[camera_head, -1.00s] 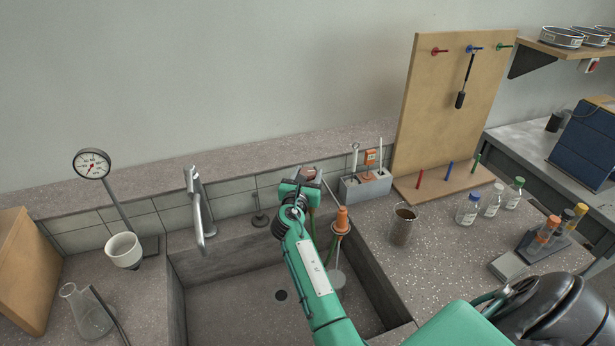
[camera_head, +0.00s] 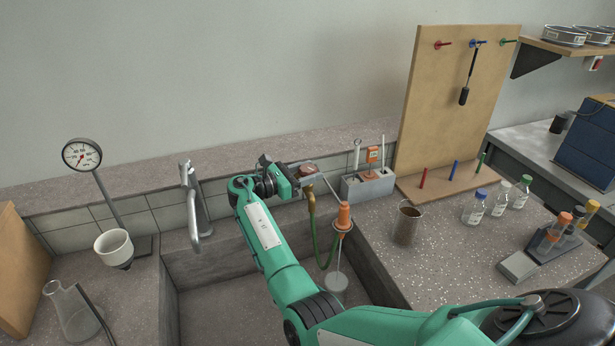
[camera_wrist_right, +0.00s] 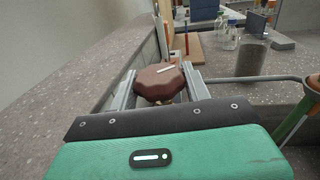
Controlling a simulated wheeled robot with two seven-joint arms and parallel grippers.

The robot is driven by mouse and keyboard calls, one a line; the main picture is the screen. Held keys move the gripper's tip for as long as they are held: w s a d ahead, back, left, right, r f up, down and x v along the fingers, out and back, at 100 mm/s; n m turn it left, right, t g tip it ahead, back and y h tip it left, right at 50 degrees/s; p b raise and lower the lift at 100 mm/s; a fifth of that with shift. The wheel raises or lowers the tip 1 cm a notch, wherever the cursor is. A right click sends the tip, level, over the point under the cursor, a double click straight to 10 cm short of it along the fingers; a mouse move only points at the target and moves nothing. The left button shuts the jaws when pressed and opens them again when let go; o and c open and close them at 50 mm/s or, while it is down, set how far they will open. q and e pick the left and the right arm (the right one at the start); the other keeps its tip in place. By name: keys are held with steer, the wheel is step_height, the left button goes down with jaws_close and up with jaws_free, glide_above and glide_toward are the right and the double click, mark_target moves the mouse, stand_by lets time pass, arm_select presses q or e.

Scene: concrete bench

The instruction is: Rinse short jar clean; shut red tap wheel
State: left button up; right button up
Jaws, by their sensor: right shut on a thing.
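The red tap wheel (camera_head: 309,169) stands at the back wall of the sink, above a brass tap (camera_head: 311,199) with a green hose. My right gripper (camera_head: 304,173) reaches it from the left and is shut on it. In the right wrist view, the brownish-red wheel (camera_wrist_right: 160,82) sits between the two grey fingers, with a pale mark on top. A glass jar (camera_head: 407,224) with brown inside stands upright on the counter right of the sink, apart from the gripper. It also shows in the right wrist view (camera_wrist_right: 252,58). My left gripper is not in view.
An orange nozzle (camera_head: 344,216) stands at the sink's right edge. A grey faucet (camera_head: 193,205) rises left of my forearm. A grey holder block (camera_head: 367,187), capped bottles (camera_head: 474,208) and a tube rack (camera_head: 548,243) stand to the right. A flask (camera_head: 72,314) is at left.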

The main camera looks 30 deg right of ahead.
steer(key=shift+m+g+y+b, duration=0.3)
steer(key=shift+m+g+b, duration=0.2)
steer(key=shift+m+g, duration=0.65)
steer(key=shift+f+g, duration=0.1)
steer(key=shift+g, duration=0.25)
steer(key=o, duration=0.9)
steer(key=shift+r, duration=0.55)
step_height(320, 180, up, 12)
steer(key=f, duration=0.1)
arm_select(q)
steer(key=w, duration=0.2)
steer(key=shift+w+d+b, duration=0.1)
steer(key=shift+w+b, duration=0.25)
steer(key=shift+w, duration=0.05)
arm_select(e)
step_height(320, 180, up, 8)
glide_above(308, 168)
steer(key=shift+w, duration=0.1)
